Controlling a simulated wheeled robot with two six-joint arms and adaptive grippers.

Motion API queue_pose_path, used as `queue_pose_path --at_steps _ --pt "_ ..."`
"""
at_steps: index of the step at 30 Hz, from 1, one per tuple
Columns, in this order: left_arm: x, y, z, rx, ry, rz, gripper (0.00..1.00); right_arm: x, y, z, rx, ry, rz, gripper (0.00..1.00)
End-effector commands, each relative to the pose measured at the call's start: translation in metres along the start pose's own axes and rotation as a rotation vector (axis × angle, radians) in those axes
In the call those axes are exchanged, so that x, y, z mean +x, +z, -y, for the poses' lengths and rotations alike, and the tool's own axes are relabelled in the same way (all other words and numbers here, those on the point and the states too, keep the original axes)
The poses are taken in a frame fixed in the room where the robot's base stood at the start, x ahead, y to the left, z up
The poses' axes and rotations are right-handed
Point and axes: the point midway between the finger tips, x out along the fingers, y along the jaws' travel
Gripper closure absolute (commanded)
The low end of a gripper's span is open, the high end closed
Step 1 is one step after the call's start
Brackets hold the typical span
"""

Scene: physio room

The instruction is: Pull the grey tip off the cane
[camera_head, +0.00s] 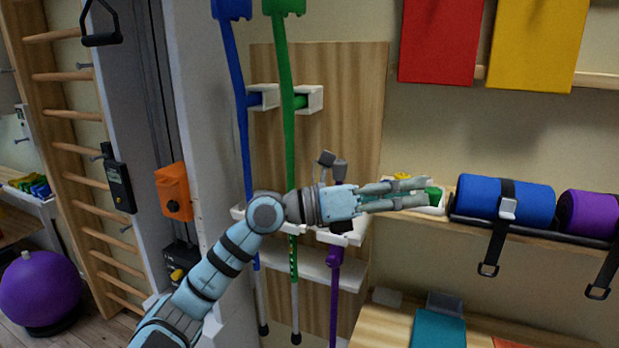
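My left gripper (428,193) reaches across the middle of the view, pointing right, with its two fingers apart. Nothing clearly sits between them. A purple cane (335,270) hangs below the gripper's wrist, its upper part partly hidden. A blue crutch (235,90) and a green crutch (287,130) stand in wall holders to the left, with dark tips near the floor. Two small grey pieces (326,158) show just above the gripper's body; I cannot tell whether they are cane tips. My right gripper is not in view.
A small white tray (436,210) with green and yellow items lies by the fingertips, on a wooden shelf. Blue (520,205) and purple (592,214) rolls with black straps lie to its right. A wooden table (385,322) stands below.

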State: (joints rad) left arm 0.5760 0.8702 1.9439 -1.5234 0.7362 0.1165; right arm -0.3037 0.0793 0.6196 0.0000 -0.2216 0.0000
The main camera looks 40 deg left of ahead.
Motion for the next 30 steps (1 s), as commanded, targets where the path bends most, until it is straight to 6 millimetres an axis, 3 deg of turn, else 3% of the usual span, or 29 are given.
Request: queue_pose_path --at_steps 1,3,6,10,14,21,24,30 --pt "-0.023 0.024 -0.036 0.177 0.204 -0.132 0.50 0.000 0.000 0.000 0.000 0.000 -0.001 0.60" --pt "-0.063 0.047 -0.077 0.278 0.442 -0.254 0.50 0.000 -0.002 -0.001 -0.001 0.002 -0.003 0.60" --pt "-0.109 0.072 -0.106 0.315 0.656 -0.330 0.50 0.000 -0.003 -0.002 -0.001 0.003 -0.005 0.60" --pt "-0.135 0.084 -0.119 0.315 0.766 -0.364 0.50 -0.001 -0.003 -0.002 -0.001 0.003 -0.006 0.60" --pt "-0.127 0.082 -0.128 0.311 0.771 -0.368 0.50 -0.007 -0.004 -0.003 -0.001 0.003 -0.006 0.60" --pt "-0.094 0.072 -0.161 0.310 0.766 -0.370 0.50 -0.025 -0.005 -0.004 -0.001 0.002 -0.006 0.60" --pt "-0.081 0.071 -0.174 0.310 0.767 -0.370 0.50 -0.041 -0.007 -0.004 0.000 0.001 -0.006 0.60" --pt "-0.066 0.064 -0.193 0.313 0.769 -0.368 0.50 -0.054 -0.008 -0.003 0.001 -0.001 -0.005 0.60"
